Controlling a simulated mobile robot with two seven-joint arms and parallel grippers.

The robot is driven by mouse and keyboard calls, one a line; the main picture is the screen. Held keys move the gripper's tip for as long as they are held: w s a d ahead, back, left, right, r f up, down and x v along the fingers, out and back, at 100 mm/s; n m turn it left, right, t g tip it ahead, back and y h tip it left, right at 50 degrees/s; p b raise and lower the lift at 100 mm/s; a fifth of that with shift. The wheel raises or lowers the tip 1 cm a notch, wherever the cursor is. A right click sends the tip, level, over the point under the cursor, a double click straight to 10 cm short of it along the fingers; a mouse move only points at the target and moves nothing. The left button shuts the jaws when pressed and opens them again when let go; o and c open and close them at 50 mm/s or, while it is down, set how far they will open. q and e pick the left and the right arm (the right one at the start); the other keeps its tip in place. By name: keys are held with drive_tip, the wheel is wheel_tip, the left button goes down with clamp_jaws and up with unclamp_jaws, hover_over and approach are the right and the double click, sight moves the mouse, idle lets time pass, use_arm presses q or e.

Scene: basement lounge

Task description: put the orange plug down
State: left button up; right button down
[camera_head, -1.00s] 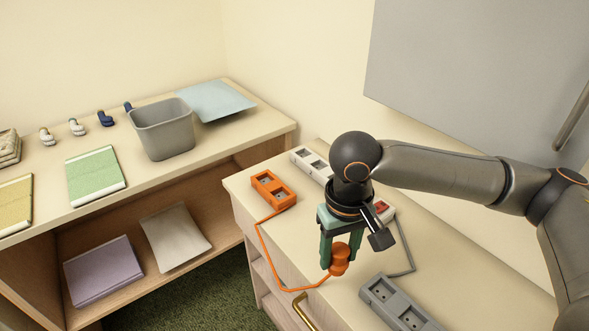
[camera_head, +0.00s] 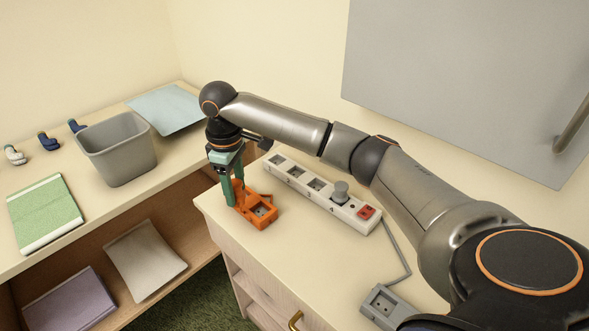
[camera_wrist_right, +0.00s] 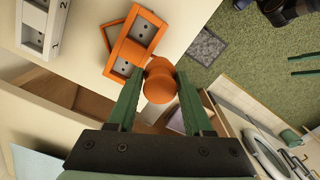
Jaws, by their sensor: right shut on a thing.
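My right gripper (camera_head: 235,194) is at the near-left corner of the cabinet top, beside the orange socket block (camera_head: 262,213). In the right wrist view its green fingers are shut on the orange plug (camera_wrist_right: 160,82), which has a round end. The plug overlaps the lower edge of the orange socket block (camera_wrist_right: 147,34) in that view; I cannot tell whether they touch. In the head view the plug is largely hidden by the fingers and blends with the block. Two separated green fingers at the right edge of the wrist view look like my left gripper (camera_wrist_right: 305,65), open and empty.
A white power strip (camera_head: 296,178) with a grey plug (camera_head: 340,192) and red switch lies behind the block. A grey socket block (camera_head: 383,303) lies nearer. A grey bin (camera_head: 118,150) stands on the left shelf.

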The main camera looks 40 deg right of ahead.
drive_tip(key=shift+w+d+f+n, duration=0.3)
drive_tip(key=shift+d+f+n, duration=0.1)
drive_tip(key=shift+d+f, duration=0.15)
drive_tip(key=shift+w+d+f+n, duration=0.25)
drive_tip(key=shift+d+f+n, duration=0.2)
drive_tip(key=shift+d, duration=0.2)
drive_tip(key=d, duration=0.6)
drive_tip(key=w+d, duration=0.1)
drive_tip(key=d, duration=0.5)
drive_tip(key=d+p, duration=0.1)
drive_tip(key=d, duration=0.4)
drive_tip(key=shift+w+d, duration=0.35)
drive_tip(key=shift+d, duration=0.05)
drive_tip(key=shift+d+f, duration=0.15)
wheel_tip(320, 180, down, 3)
drive_tip(key=shift+r, duration=0.1)
drive_tip(key=shift+f, duration=0.25)
drive_tip(key=shift+f, duration=0.1)
drive_tip(key=shift+f, duration=0.1)
drive_tip(key=shift+c, duration=1.5)
unclamp_jaws()
